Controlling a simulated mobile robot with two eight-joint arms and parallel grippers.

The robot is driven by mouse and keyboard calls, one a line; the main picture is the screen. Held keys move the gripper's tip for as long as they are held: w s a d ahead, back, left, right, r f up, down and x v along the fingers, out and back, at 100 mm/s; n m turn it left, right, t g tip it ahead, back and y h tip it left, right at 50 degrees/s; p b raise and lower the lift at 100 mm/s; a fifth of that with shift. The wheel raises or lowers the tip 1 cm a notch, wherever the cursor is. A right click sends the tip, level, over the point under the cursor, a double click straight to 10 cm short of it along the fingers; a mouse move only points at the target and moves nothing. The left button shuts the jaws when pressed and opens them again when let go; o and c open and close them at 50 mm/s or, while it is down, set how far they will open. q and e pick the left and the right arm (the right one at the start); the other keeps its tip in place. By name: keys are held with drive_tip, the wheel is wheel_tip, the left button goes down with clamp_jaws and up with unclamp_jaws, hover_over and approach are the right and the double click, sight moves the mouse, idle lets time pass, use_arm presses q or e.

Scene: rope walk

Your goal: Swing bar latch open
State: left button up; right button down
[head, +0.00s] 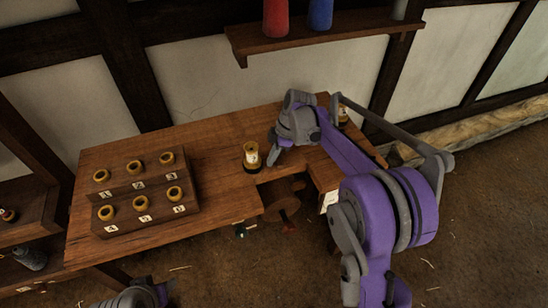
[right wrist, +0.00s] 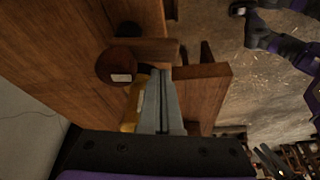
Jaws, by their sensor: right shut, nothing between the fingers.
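My right gripper (head: 272,156) reaches over the wooden bench (head: 222,150), close to the right of a small labelled jar (head: 251,157). In the right wrist view its grey fingers (right wrist: 160,76) are together and empty. They point at a wooden block, beside a yellow piece (right wrist: 131,108) partly hidden behind them. A round brown part with a pale label (right wrist: 122,77) lies just left of the fingertips. I cannot clearly make out the bar latch or whether the fingers touch it. Part of my left arm shows at the bottom of the head view; its fingers are not clear.
A stepped rack (head: 143,191) with several numbered yellow rings stands on the bench's left. A dark wooden wheel (head: 282,206) sits below the bench's front notch. A wall shelf (head: 330,29) with red and blue spools is behind. Open floor lies in front.

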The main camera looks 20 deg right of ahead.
drive_tip(key=a, duration=0.3)
drive_tip(key=shift+w+a, duration=0.2)
drive_tip(key=v, duration=1)
drive_tip(key=shift+w+d, duration=0.1)
drive_tip(key=shift+w, duration=0.05)
drive_tip(key=s+f+m+t+h, duration=0.2)
drive_tip(key=s+f+m, duration=0.2)
drive_tip(key=s, duration=1)
drive_tip(key=s+f+m+t+h, duration=0.1)
drive_tip(key=s+f+m+t, duration=0.1)
drive_tip(key=s+m, duration=0.9)
drive_tip(key=s+f, duration=0.1)
drive_tip(key=s, duration=0.2)
drive_tip(key=shift+s+a+f+t+h, duration=0.3)
drive_tip(key=shift+s+f+h, duration=0.05)
drive_tip(key=shift+f+h, duration=0.05)
